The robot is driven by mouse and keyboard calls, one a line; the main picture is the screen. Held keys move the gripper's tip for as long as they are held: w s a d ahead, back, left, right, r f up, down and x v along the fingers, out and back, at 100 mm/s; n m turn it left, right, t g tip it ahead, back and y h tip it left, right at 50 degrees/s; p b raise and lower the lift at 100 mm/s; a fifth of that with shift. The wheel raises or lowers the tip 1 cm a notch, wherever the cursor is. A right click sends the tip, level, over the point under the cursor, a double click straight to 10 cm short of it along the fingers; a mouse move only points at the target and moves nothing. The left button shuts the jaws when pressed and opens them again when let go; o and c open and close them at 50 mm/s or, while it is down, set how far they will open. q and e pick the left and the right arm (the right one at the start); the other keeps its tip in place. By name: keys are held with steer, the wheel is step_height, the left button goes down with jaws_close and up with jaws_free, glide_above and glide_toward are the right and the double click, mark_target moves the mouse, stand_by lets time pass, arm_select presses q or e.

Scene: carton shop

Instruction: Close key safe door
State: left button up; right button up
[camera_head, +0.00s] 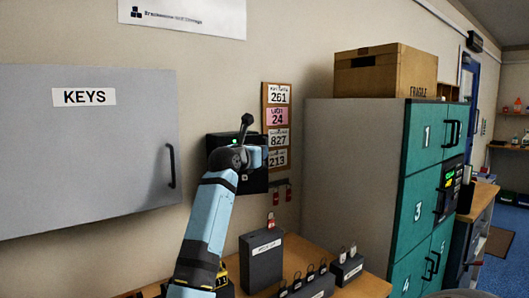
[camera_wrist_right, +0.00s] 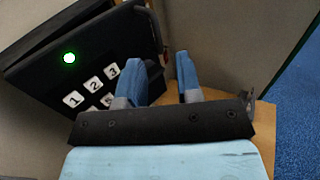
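The black key safe (camera_head: 258,183) is on the wall in the head view, partly hidden by my right arm. Its green light shows. In the right wrist view, the key safe's door (camera_wrist_right: 100,72) fills the upper left, with a lit green light and white number keys. A dark gap along its upper edge suggests the door is ajar; how far I cannot tell. My right gripper (camera_head: 258,157) is in front of the safe. In the wrist view its blue fingers (camera_wrist_right: 161,78) are apart, beside the door's right edge. I cannot tell whether they touch it. My left gripper is not in view.
A grey KEYS cabinet (camera_head: 95,140) hangs to the left. A tag board (camera_head: 265,120) is right of the safe. Below, a wooden bench (camera_head: 362,288) holds a dark box (camera_head: 261,262) and several padlocks. Teal lockers (camera_head: 424,180) stand to the right, with a carton (camera_head: 392,78) on top.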

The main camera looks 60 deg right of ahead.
steer(key=a, duration=0.7)
steer(key=shift+s+b, duration=0.3)
steer(key=shift+s, duration=0.1)
